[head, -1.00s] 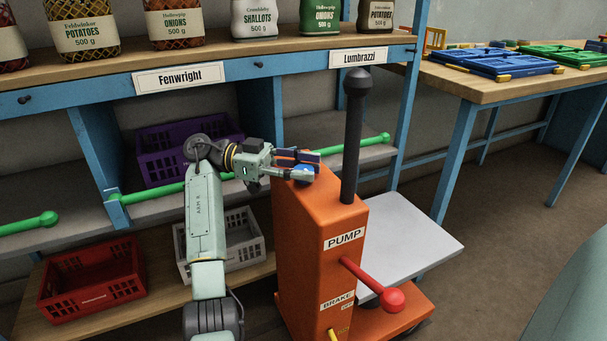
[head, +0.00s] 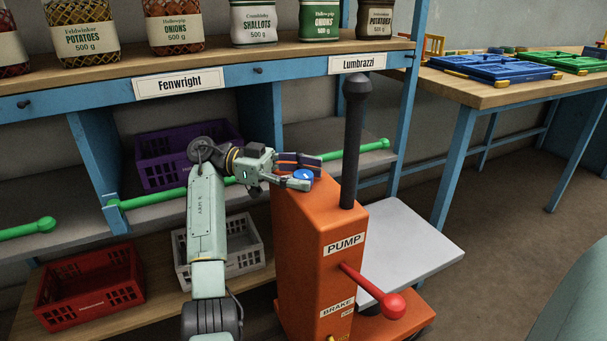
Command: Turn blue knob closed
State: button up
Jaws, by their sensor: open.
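The blue knob (head: 303,175) sits on top of the orange pump cart (head: 312,240), left of its upright black lever. My gripper (head: 303,173) reaches in from the left at the height of the knob. Its fingers are open, one on the far side of the knob and one on the near side. The near finger hides part of the knob. I cannot tell whether either finger touches it.
The black lever (head: 353,140) stands just right of my gripper. A red-knobbed handle (head: 388,304) juts from the cart's front. A green rail (head: 350,151) and the blue shelf frame (head: 300,75) lie behind. Crates, including a purple one (head: 160,165), stand on the shelves at left.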

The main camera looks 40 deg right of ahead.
jog(key=shift+w, duration=0.1)
jog(key=v, duration=0.7)
jog(key=shift+a, duration=0.15)
dwell(0.5)
jog(key=shift+w, duration=0.1)
dwell(0.4)
